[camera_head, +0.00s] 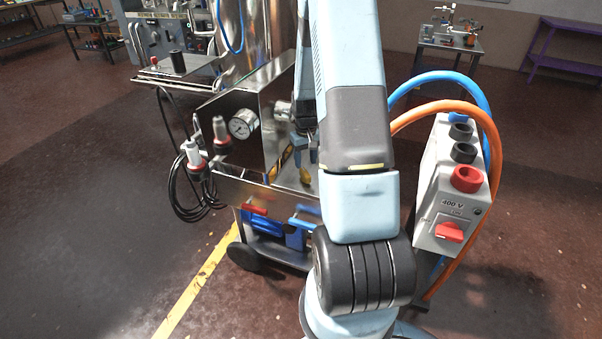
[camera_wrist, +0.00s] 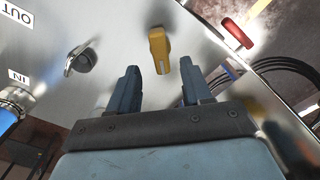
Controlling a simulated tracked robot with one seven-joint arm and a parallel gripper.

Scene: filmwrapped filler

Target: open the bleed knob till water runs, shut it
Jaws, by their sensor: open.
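A yellow knob (camera_wrist: 159,52) stands out from the shiny metal panel in the wrist view, ahead of my open fingers and roughly between them. It also shows in the head view (camera_head: 305,175), just below my gripper (camera_head: 304,148). In the wrist view my gripper (camera_wrist: 166,88) is open and empty, its two dark blue fingers apart from the knob. A small metal knob or fitting (camera_wrist: 80,60) sits to the left on the panel. No label marks which is the bleed knob. No running water is visible.
A red handle (camera_wrist: 238,33) is at the panel's right edge. A blue hose fitting (camera_wrist: 12,105) is by the IN label. A gauge (camera_head: 243,124) is on the metal machine. A grey 400 V box (camera_head: 450,185) with blue and orange cables stands right of my arm.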

